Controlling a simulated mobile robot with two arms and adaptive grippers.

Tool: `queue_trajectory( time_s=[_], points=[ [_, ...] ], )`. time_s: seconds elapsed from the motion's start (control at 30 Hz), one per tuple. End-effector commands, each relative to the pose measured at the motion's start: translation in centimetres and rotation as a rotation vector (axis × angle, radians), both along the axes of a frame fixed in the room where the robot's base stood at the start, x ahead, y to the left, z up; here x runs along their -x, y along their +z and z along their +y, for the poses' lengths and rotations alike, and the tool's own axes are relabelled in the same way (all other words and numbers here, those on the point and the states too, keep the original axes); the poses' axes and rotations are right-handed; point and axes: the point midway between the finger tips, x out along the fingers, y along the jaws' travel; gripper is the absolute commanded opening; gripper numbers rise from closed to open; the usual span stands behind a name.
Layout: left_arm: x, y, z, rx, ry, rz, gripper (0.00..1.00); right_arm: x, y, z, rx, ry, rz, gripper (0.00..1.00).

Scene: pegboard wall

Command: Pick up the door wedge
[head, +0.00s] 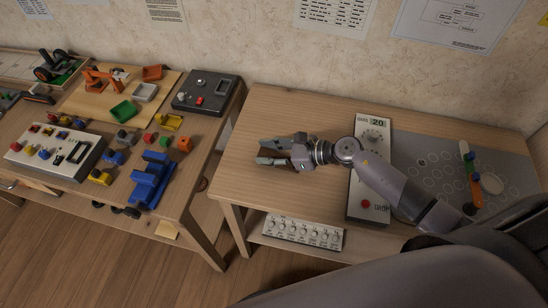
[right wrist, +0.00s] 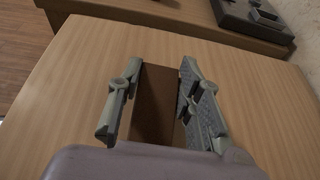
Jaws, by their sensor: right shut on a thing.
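The door wedge (right wrist: 157,95) is a brown block between the two fingers of my right gripper (right wrist: 160,75) in the right wrist view. Both fingers lie along its sides, and its near end is hidden by my wrist. In the head view my right gripper (head: 268,152) is low over the left part of the right-hand wooden table, shut on the wedge, which is mostly hidden there by the fingers. I cannot tell whether the wedge touches the tabletop. My left gripper is not in view.
A white panel with a dial and red button (head: 368,150) stands right of the gripper, beside a grey board (head: 440,150). A knob strip (head: 302,232) lies below the table's front edge. The left table (head: 200,150) holds several toys and devices. A gap separates the tables.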

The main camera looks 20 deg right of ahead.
Motion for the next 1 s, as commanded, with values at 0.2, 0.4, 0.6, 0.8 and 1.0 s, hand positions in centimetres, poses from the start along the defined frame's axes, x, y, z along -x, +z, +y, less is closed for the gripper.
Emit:
queue_trajectory(
  time_s=[0.2, 0.4, 0.6, 0.8, 1.0],
  points=[
    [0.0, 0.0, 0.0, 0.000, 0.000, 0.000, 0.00, 0.0, 0.2, 0.0, 0.001, 0.000, -0.001, 0.05],
    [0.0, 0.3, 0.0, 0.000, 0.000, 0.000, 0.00, -0.1, 1.7, -0.1, 0.001, 0.002, -0.004, 0.05],
    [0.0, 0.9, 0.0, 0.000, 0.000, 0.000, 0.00, 0.0, 5.7, -0.1, 0.005, 0.003, -0.007, 0.05],
    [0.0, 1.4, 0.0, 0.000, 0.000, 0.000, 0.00, 0.0, 11.7, 0.0, 0.005, 0.004, -0.008, 0.05],
    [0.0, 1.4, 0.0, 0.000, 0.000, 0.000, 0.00, 0.0, 16.5, 0.0, 0.003, 0.002, -0.007, 0.05]
  ],
)
